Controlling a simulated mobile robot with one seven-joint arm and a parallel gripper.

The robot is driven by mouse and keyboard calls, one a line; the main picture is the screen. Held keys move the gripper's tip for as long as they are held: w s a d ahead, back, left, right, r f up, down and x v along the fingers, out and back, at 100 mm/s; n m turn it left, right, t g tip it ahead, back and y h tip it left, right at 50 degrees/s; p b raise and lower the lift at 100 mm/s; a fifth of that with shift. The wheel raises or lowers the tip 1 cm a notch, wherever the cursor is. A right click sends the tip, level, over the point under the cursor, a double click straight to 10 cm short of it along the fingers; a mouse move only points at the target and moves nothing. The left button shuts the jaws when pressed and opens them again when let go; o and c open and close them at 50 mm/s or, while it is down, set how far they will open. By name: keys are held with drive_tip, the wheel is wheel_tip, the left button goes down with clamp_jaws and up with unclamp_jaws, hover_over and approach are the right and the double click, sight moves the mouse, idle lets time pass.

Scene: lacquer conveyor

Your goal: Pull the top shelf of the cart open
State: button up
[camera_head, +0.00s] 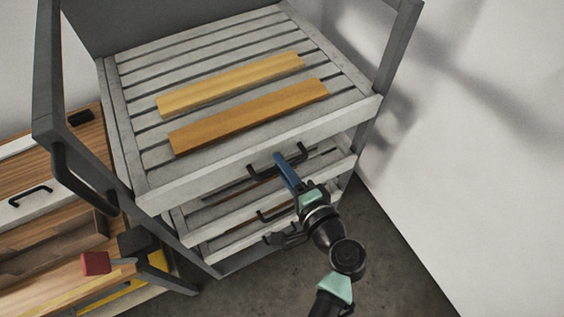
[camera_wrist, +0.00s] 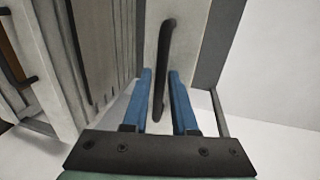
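The top shelf (camera_head: 222,157) of the grey cart is a pale slatted tray with a black bar handle (camera_head: 298,150) on its front. My gripper (camera_head: 278,156) is at this handle, its blue fingers pointing at the shelf front. In the wrist view the black handle (camera_wrist: 165,45) runs between the two blue fingers of my gripper (camera_wrist: 160,72), one on each side. The fingers are apart with a gap beside the bar, so they are not clamped on it. In the head view the fingers overlap and hide part of the handle.
Two wooden boards (camera_head: 230,85) (camera_head: 248,117) lie on the top shelf. Lower shelves (camera_head: 230,222) with black handles sit beneath it. A wooden workbench (camera_head: 85,145) with a red-headed tool (camera_head: 95,263) stands at left. A white wall (camera_head: 480,150) is at right; grey floor (camera_head: 390,265) is open in front.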

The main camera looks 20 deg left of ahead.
drive_tip(key=shift+w+a+f, duration=0.1)
drive_tip(key=shift+a, duration=0.05)
drive_tip(key=shift+c, duration=0.3)
clamp_jaws()
idle(1.1)
